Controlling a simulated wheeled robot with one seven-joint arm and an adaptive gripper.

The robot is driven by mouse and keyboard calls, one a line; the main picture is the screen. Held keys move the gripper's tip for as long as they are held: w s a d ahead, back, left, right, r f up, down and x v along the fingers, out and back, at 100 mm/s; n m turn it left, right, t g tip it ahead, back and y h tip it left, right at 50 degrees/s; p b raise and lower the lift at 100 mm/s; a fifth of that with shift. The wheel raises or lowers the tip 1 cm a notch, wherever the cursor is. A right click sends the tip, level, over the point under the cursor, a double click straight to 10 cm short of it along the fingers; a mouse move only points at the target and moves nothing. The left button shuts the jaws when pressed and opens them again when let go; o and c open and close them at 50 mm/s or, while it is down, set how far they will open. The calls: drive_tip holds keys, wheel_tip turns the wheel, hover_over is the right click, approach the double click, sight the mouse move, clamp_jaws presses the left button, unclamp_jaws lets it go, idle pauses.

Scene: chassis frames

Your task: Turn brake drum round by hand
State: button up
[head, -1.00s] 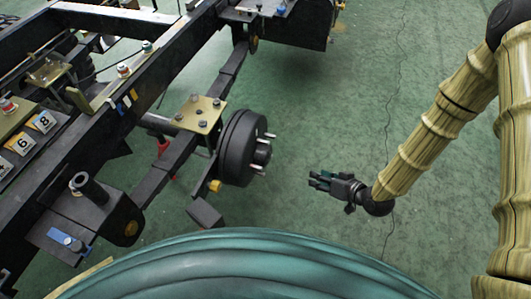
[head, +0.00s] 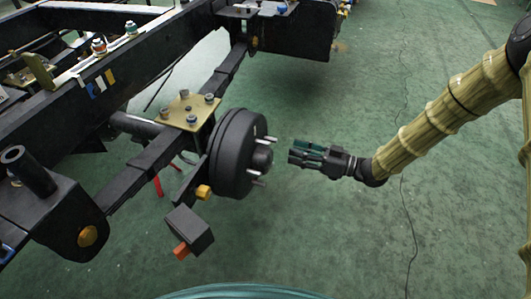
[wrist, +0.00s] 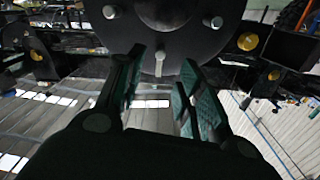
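The brake drum (head: 232,153) is a dark round drum on the end of the axle under the chassis frame, with a hub and several silver studs on its face. It also fills the top of the wrist view (wrist: 195,50), where a stud points down between my fingers. My gripper (head: 292,154) is to the right of the drum, level with the hub, with a small gap between the fingertips and the studs. The drum's back side is hidden.
The black chassis frame (head: 60,118) runs along the left. A brass plate with bolts (head: 187,108) sits on the leaf spring beside the drum. A dark block with an orange end (head: 190,230) is below it. The green floor right of the drum is clear, apart from a thin crack-like line.

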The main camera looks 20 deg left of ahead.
sight(266, 144)
drive_tip(key=shift+w+a+b, duration=0.15)
drive_tip(key=shift+a+b, duration=1)
drive_tip(key=shift+a, duration=1.6)
drive_tip(key=shift+w+a+b, duration=0.1)
drive_tip(key=shift+a+b, duration=1.05)
drive_tip(key=shift+a, duration=1.55)
drive_tip(key=shift+c, duration=0.4)
clamp_jaws()
